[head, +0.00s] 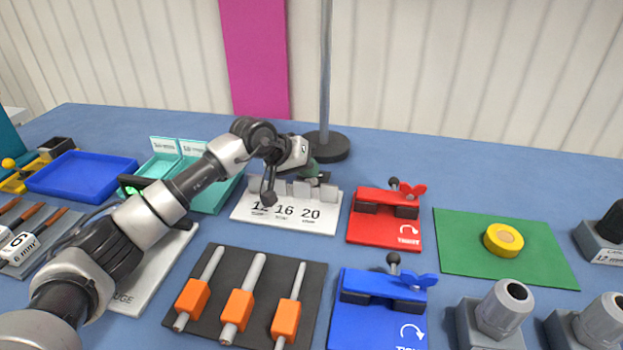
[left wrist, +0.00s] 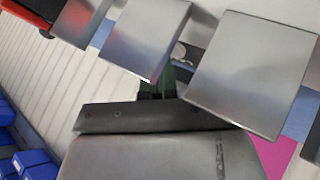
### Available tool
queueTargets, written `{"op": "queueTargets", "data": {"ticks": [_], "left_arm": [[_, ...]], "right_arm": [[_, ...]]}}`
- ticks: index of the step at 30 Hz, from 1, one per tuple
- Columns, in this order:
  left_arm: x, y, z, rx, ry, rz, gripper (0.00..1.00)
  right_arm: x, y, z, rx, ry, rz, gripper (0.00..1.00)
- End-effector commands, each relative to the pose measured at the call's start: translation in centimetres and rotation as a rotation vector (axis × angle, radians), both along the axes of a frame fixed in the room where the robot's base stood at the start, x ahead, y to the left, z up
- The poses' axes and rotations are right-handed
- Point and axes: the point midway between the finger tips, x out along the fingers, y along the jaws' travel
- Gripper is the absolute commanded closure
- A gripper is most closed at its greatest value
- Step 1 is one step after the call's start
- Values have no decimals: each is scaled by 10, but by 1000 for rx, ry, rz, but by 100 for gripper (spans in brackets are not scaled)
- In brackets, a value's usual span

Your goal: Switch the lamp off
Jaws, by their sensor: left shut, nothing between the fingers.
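The lamp shows as a grey upright pole (head: 326,70) on a round black base (head: 328,147) at the back of the table. Its head is outside the picture, and I cannot make out a switch clearly. My left gripper (head: 312,172) is shut and empty, in front of the lamp base and just behind the grey plates of the white 12-16-20 block. In the left wrist view its dark green fingers (left wrist: 157,82) are partly hidden by the metal plates. A small pale rounded thing (left wrist: 180,52) shows between the plates; I cannot tell what it is. My right gripper is not in view.
The white block (head: 285,214) with upright plates stands close to my gripper. A red clamp (head: 378,228) and a blue clamp (head: 375,310) lie to its right. A green mat (head: 465,260) holds a yellow roll (head: 503,240). Open blue tabletop lies right of the lamp base.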

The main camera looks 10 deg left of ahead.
Motion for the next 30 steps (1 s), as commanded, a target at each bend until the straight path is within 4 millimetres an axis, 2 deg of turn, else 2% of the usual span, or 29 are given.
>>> {"op": "queueTargets", "data": {"ticks": [17, 30], "left_arm": [[0, 0, 12, 0, 0, 0, 100], [0, 0, 55, 1, 0, 0, 100]], "right_arm": [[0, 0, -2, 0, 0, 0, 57], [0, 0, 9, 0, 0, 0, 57]]}}
